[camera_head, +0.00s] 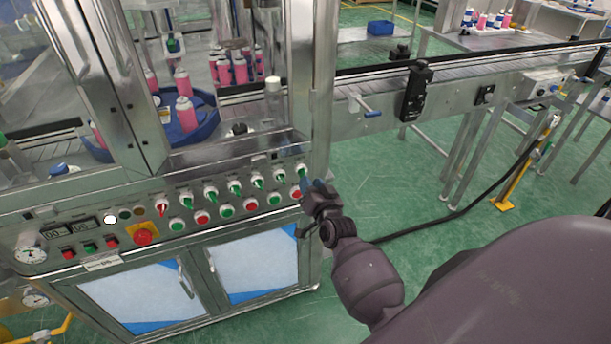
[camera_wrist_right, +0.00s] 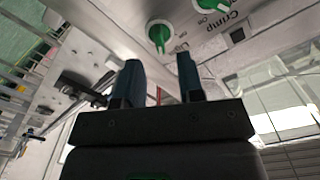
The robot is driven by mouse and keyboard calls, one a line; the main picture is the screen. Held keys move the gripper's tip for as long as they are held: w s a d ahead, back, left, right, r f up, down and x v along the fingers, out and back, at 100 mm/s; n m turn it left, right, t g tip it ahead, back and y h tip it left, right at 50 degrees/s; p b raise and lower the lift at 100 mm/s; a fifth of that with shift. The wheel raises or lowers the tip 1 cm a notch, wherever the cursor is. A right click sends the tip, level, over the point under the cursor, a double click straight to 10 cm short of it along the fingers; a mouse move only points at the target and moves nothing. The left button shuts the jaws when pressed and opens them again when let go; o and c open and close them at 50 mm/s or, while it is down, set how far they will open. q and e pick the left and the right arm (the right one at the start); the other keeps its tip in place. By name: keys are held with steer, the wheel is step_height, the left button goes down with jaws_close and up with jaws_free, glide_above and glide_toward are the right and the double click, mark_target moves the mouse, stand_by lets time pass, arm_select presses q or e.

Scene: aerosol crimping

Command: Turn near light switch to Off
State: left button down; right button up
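A row of rotary switches with green handles runs along the machine's control panel (camera_head: 120,262). The rightmost green switch (camera_head: 301,170) is closest to my right gripper (camera_head: 316,186), which is at the panel's right end. The labels are too small in the head view to tell which is the near light switch. In the right wrist view my right gripper (camera_wrist_right: 160,70) is open, with two dark fingers apart and nothing between them. A green rotary switch (camera_wrist_right: 159,34) on a white ring lies beyond the fingertips. A second one (camera_wrist_right: 207,6) is near a "Crimp" label. My left gripper is not in view.
Green and red push buttons (camera_head: 248,204) sit below the switches, and a red emergency knob (camera_head: 144,234) is at left. A metal post (camera_head: 308,80) rises above the panel's right end. A conveyor (camera_head: 460,78) extends right. Pink cans (camera_head: 186,112) stand behind glass.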

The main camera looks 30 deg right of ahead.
steer(key=shift+x, duration=2.2)
steer(key=shift+c, duration=0.4)
jaws_close()
